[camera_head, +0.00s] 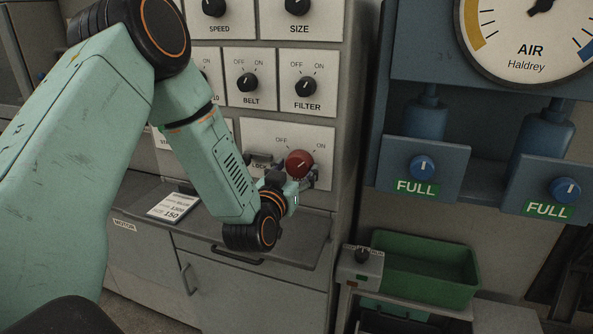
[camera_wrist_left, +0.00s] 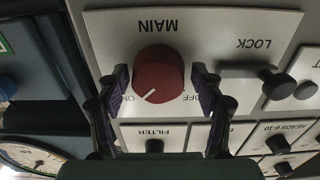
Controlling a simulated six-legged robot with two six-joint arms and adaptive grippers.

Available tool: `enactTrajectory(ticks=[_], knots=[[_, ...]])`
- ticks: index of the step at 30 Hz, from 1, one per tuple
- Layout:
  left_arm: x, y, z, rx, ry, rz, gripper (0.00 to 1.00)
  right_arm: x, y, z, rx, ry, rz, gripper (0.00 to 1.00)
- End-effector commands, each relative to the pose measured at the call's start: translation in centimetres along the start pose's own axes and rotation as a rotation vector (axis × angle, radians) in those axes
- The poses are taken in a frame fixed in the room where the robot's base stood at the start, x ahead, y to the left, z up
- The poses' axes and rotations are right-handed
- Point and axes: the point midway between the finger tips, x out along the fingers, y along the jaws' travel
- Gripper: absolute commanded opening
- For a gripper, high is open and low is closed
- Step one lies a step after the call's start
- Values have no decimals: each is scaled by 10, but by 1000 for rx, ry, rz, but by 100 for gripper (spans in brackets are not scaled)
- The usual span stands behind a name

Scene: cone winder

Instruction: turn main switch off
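The main switch is a round red knob (camera_head: 299,163) on a white panel with OFF at upper left and ON at upper right. It also shows in the upside-down left wrist view (camera_wrist_left: 158,74), where its white pointer line aims at the ON side. My left gripper (camera_head: 296,180) is in front of the panel at the knob. In the left wrist view my left gripper (camera_wrist_left: 160,88) is open, with one finger on each side of the knob and small gaps visible. It partly covers the knob's lower part in the head view. My right gripper is not in view.
A dark lock lever (camera_wrist_left: 272,82) sits beside the knob. The filter knob (camera_head: 305,86) and belt knob (camera_head: 247,82) are above it. A grey ledge (camera_head: 300,240) juts out below. A green bin (camera_head: 425,285) stands at lower right, under blue air-gauge equipment.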

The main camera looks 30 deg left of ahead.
Motion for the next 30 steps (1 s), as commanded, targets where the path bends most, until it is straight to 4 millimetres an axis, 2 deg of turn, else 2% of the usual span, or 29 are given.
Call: enactTrajectory(ticks=[2,14,18,19,26,30], knots=[[0,1,0,1,0,1,57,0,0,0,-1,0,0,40],[1,3,-1,1,3,3,23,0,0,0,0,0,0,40],[1,2,-1,1,3,0,23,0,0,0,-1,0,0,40],[1,2,-1,1,3,-1,57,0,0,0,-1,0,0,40],[1,2,-1,1,2,0,76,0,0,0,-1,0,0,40],[1,2,0,1,1,0,77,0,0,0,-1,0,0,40]])
